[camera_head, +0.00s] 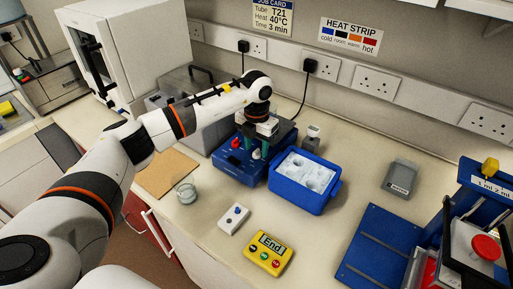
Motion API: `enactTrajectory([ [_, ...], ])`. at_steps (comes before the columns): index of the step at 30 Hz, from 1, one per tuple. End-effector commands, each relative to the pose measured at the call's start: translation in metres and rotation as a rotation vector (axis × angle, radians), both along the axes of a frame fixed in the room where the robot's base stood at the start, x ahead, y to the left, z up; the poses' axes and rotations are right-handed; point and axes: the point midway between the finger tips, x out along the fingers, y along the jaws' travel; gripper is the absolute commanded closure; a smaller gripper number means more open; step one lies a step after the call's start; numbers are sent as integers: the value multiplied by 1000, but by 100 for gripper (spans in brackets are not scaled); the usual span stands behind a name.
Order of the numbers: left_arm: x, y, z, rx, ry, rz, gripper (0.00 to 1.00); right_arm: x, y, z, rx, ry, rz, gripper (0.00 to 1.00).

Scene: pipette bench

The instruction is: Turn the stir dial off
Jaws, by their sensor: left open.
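The blue stirrer unit (233,166) stands on the bench in the middle of the view. A red knob (236,142) shows on its top, left of my gripper. I cannot tell which of its controls is the stir dial, and my gripper hides part of the unit. My left gripper (262,149) points down over the unit's right part, with its fingers apart. I cannot tell whether the fingertips touch anything. My right gripper does not show.
A blue ice box (303,204) stands close to the right of the unit. A glass beaker (186,192), a small white box (233,218) and a yellow timer (269,254) lie in front. A grey block (399,177) and blue mat (378,247) are at right.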

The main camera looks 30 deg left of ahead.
Motion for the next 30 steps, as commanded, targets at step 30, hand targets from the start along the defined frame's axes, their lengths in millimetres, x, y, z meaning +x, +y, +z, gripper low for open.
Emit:
enactTrajectory([
  [30,0,0,110,0,-1,1,55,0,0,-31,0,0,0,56],
])
